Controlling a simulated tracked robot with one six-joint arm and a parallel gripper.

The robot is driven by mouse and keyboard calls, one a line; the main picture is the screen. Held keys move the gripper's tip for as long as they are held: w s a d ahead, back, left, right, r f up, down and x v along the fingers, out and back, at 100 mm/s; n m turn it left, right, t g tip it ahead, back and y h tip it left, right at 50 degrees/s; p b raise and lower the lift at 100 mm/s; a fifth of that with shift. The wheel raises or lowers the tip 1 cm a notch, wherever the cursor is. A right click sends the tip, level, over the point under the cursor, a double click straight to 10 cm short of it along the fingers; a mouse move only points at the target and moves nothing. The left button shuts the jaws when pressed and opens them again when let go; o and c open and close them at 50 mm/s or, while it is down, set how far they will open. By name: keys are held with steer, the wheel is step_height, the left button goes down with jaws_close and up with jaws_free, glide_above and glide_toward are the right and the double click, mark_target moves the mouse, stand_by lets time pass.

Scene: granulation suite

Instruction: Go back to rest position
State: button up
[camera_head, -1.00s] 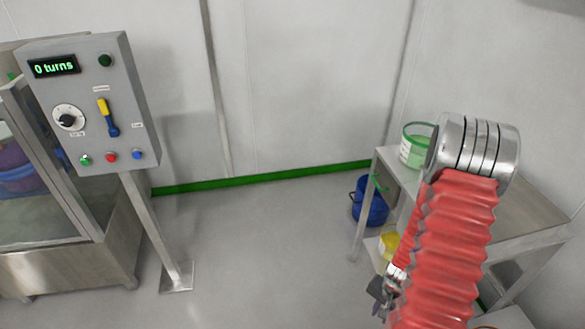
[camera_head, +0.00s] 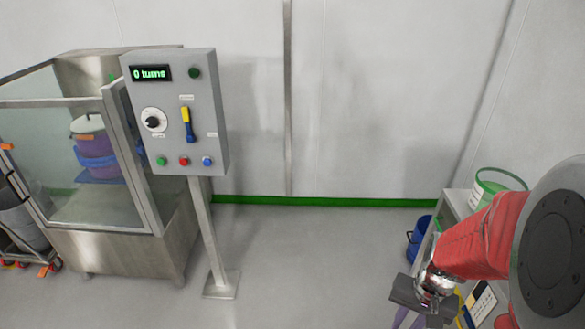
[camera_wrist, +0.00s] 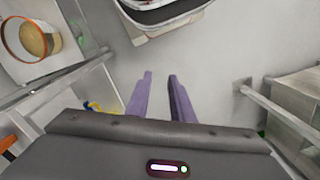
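My gripper (camera_head: 423,300) is in the lower right of the head view, at the end of my red-sleeved arm, in front of the metal table. In the wrist view my gripper (camera_wrist: 158,82) shows two purple fingers apart, with bare floor between them and nothing held. The arm is bent, and its large round joint fills the right edge of the head view.
A control panel (camera_head: 207,120) reading "0 turns" stands on a post at left, beside a glass-fronted cabinet (camera_head: 108,225) holding a purple drum (camera_head: 95,150). A metal table (camera_head: 455,203) with a green-rimmed tub (camera_head: 485,195) is at right. A blue bucket (camera_head: 418,238) stands near it. Floor between is clear.

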steer(key=s+a+r+n+t, duration=0.1)
steer(key=a+r+n+t, duration=0.1)
steer(key=a+r, duration=0.2)
steer(key=s+a+r+n+t, duration=0.1)
steer(key=a+r, duration=0.3)
steer(key=r, duration=0.7)
steer(key=s+a+r+n+t, duration=0.1)
steer(key=a+r+n+t, duration=0.1)
steer(key=r, duration=0.5)
steer(key=a+n, duration=0.1)
steer(key=a, duration=0.1)
steer(key=shift+a+r+t+h, duration=0.25)
steer(key=shift+a+t+h, duration=0.05)
steer(key=shift+h, duration=0.1)
